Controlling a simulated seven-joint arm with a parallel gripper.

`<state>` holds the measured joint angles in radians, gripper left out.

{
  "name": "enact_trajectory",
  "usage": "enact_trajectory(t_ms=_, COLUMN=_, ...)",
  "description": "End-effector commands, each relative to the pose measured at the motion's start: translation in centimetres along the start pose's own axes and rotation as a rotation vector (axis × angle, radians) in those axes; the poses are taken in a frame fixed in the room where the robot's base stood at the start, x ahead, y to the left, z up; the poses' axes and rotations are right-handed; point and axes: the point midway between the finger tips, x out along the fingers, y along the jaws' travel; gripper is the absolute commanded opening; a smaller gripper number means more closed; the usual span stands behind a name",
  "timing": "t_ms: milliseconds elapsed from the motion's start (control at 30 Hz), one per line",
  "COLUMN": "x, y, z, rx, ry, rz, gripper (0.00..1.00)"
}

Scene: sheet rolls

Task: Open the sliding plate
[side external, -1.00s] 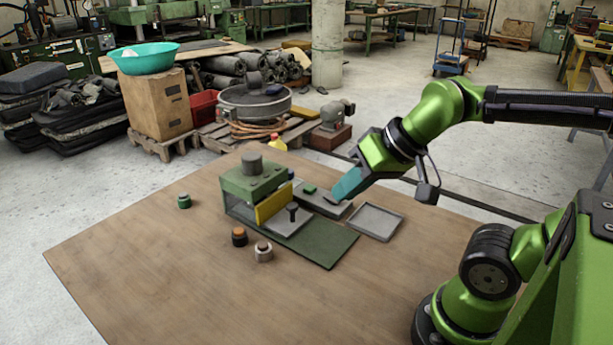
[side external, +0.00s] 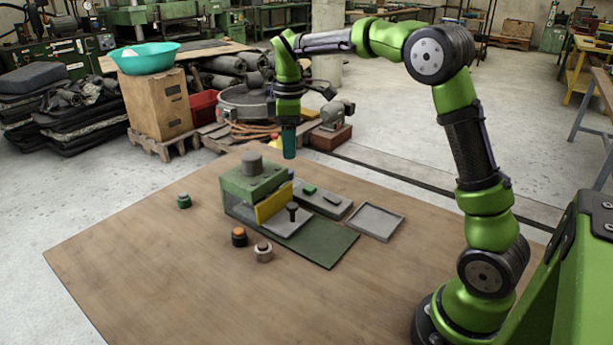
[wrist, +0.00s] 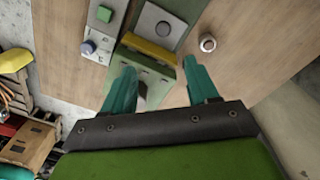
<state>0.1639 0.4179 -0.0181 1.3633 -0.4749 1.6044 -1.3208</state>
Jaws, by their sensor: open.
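In the side view, a grey plate (side external: 283,228) with an upright black knob (side external: 292,209) lies on a dark green base (side external: 325,248), in front of a yellow panel (side external: 273,204) on a green housing (side external: 238,192). The wrist view shows the grey plate (wrist: 152,16) with its round knob, the yellow panel (wrist: 148,48) and the green housing (wrist: 144,69). My gripper (side external: 289,156) points down, above and behind the housing, touching nothing. Its teal fingers (wrist: 160,88) are apart and empty in the wrist view, with the housing partly between them.
A grey strip with a green button (side external: 309,189) lies behind the base. A shallow grey tray (side external: 375,221) is to its right. Small round pieces stand on the table: an orange-topped one (side external: 239,237), a white one (side external: 263,252) and a green one (side external: 184,201). The table front is clear.

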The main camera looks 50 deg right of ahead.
Motion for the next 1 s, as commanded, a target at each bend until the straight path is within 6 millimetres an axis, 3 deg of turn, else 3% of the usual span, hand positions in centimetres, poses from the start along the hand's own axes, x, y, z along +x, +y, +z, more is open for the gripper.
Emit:
enact_trajectory(t_ms=167, x=-0.4, y=-0.4, z=0.2, rx=-0.113, ry=-0.009, rz=-0.018, gripper=0.59)
enact_trajectory(t_ms=333, x=1.2, y=-0.5, z=0.2, rx=-0.126, ry=-0.01, rz=-0.019, gripper=0.59)
enact_trajectory(t_ms=800, x=11.2, y=-0.7, z=0.3, rx=-0.122, ry=-0.009, rz=-0.02, gripper=0.59)
enact_trajectory(t_ms=1000, x=14.6, y=-0.7, z=0.3, rx=-0.123, ry=-0.009, rz=-0.018, gripper=0.59)
